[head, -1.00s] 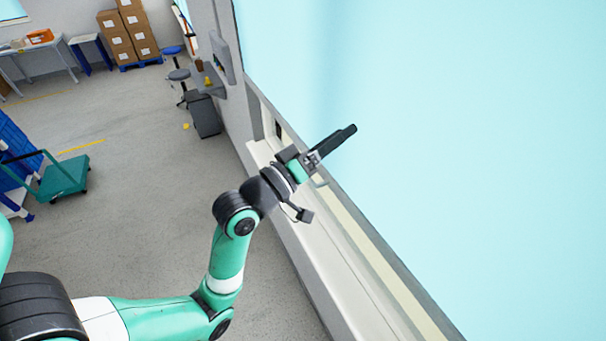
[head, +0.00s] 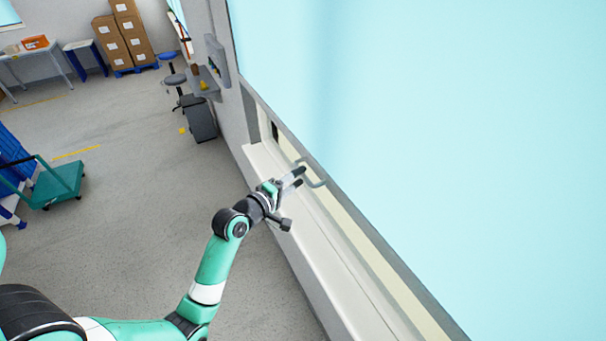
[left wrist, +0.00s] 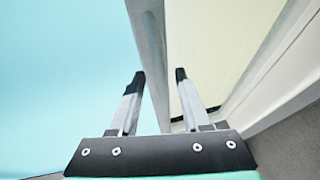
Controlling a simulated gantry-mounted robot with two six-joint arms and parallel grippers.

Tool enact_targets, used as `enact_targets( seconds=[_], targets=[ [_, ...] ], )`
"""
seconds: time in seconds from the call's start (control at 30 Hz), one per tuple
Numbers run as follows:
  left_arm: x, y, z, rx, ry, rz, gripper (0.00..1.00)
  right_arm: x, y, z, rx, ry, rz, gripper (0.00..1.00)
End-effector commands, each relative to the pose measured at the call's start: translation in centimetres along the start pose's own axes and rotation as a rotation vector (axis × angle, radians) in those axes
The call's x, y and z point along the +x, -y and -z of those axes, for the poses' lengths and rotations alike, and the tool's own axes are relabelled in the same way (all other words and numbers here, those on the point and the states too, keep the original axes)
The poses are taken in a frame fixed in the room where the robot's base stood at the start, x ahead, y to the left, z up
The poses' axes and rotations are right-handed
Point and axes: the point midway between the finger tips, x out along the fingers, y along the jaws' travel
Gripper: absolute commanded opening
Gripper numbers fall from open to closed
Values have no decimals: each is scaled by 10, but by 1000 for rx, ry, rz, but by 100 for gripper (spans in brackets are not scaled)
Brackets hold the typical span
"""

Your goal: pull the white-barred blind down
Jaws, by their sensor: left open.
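The light-blue blind (head: 450,130) covers most of the window on the right in the head view. Its pale grey-white bottom bar (head: 375,237) runs diagonally along its lower edge, with a small loop handle (head: 322,184) sticking out. My left gripper (head: 300,176) is open and empty beside this handle. In the left wrist view, the bar (left wrist: 149,40) passes between the two spread fingers (left wrist: 159,76), with the blue blind (left wrist: 60,80) on the left. I cannot tell whether a finger touches the bar or handle. My right gripper is out of view.
A white sill (head: 310,247) runs below the window, close under my left wrist. A grey cabinet (head: 201,118) and stools stand by the wall farther back. A green cart (head: 55,185) is at the left. The floor between is clear.

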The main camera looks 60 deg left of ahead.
Motion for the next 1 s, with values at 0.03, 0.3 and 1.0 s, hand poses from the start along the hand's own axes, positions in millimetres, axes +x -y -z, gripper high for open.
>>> enact_targets(
  seconds=[0.03, 0.3, 1.0],
  targets=[
    [9, 0, 0, 1, 2, 0, 47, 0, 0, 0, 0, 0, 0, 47],
    [30, 0, 0, 1, 0, 0, 47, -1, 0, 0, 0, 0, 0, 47],
    [29, 0, 0, 1, 0, 0, 0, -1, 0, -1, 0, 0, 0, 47]
  ],
)
